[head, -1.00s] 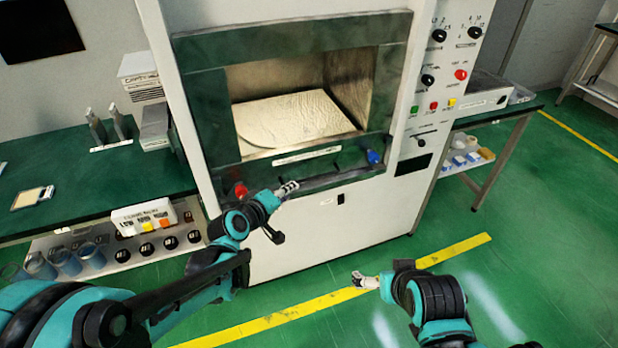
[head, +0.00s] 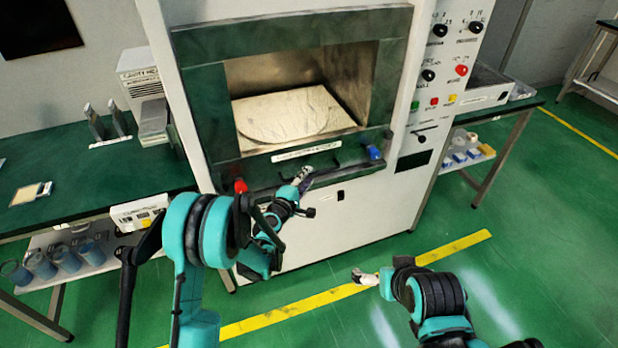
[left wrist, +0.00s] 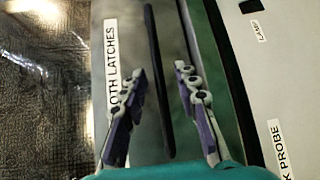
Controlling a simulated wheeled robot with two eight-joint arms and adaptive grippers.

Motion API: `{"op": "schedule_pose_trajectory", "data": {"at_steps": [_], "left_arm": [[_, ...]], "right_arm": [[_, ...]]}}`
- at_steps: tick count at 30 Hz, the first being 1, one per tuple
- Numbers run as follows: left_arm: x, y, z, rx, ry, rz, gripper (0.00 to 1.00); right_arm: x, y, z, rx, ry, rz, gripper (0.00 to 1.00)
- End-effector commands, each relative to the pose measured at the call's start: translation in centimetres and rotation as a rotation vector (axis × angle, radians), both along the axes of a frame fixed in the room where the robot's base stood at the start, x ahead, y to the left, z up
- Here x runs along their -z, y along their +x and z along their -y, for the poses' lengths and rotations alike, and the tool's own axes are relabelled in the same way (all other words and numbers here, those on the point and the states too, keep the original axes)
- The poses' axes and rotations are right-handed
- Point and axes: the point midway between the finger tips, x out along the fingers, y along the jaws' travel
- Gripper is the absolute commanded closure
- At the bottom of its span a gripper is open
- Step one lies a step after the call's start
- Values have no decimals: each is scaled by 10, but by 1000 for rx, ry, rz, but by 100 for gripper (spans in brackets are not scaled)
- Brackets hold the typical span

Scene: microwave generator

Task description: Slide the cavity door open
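The cavity door (head: 207,112) shows as a dark green frame on the white cabinet, with the lit cavity visible through it. I cannot tell whether a clear pane covers it. A dark handle bar (left wrist: 158,90) runs along its lower strip, beside a label about both latches (left wrist: 111,90). My left gripper (head: 304,176) is at this strip. In the left wrist view its fingers (left wrist: 160,74) are apart, one on each side of the bar; contact cannot be told. A red latch (head: 240,186) and a blue latch (head: 374,153) sit at the lower corners. My right gripper (head: 364,278) is low, away from the cabinet; its fingers are too small to read.
A control panel (head: 440,75) with knobs and buttons is right of the door. A green bench (head: 70,190) with boxes stands at left, and a side table (head: 490,115) at right. The green floor before the cabinet is clear.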

Motion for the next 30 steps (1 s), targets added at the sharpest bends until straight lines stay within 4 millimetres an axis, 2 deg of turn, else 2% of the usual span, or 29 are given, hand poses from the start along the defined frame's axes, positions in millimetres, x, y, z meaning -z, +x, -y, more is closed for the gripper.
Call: {"op": "schedule_pose_trajectory", "data": {"at_steps": [6,14,18,26,30], "left_arm": [[3,17,8,-1,-1,-1,69],[2,19,9,-1,0,0,69],[2,19,9,-1,0,0,100],[1,18,9,-1,1,0,100],[-11,18,9,0,0,0,100]], "right_arm": [[6,0,0,0,0,0,0],[6,0,0,0,0,0,0],[6,0,0,0,0,0,0],[5,0,0,0,0,0,0],[-2,0,0,0,0,0,0]]}}
